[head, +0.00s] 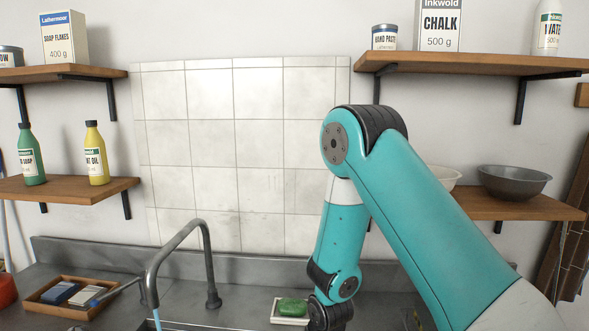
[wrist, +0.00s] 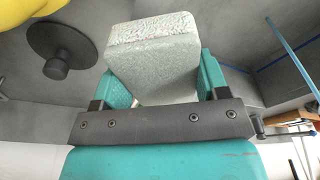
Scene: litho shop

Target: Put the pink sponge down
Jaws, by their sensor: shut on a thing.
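My gripper (wrist: 165,80) is shut on a pale grey-green block (wrist: 152,70) with a rough, speckled end face, seen in the wrist view. One teal finger presses on each side of it. No pink sponge can be made out in either view; the held block does not look pink here. In the head view my arm reaches down to the counter's front, and the gripper and block are out of frame below. What lies directly under the block cannot be told.
A green soap bar (head: 292,307) lies on a white dish right of the curved tap (head: 182,240). A wooden tray (head: 47,301) with blue and white items stands at left. The wrist view shows a dark disc with a knob (wrist: 58,55) and something yellow (wrist: 30,12).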

